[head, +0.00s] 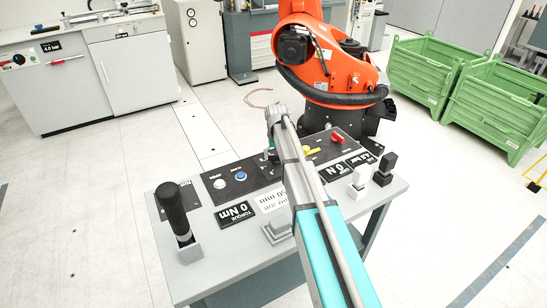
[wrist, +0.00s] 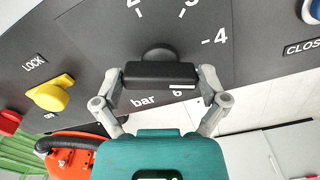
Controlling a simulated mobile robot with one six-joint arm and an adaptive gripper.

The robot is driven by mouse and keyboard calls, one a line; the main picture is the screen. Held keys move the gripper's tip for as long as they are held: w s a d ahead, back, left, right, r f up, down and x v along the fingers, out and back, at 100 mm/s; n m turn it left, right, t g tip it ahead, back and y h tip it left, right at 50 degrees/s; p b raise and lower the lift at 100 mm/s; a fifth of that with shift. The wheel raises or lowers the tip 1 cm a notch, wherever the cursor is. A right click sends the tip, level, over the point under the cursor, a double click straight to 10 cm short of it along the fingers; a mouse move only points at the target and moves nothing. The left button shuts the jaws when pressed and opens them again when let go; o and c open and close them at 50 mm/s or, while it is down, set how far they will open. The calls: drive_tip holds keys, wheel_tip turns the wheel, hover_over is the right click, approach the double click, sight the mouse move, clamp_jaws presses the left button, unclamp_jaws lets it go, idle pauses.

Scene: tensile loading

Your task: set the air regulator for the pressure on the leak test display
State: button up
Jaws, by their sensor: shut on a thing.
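My gripper (wrist: 161,76) is shut on the knob, one finger at each end. In the head view my arm hides most of the regulator. A small black display (head: 51,47) on the white bench at the back left appears to read 4.0 bar.
Beside the regulator are a yellow LOCK lever (wrist: 50,94), a red knob (wrist: 9,122) and a blue button (wrist: 314,10) near CLOSE. A black upright handle (head: 174,211) stands at the table's left. An orange robot (head: 335,70) stands behind the table.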

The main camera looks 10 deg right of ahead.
drive_tip(key=shift+w+n, duration=0.1)
drive_tip(key=shift+n, duration=0.5)
idle(0.6)
drive_tip(key=o, duration=0.8)
drive_tip(key=shift+c, duration=0.2)
drive_tip(key=shift+r, duration=0.1)
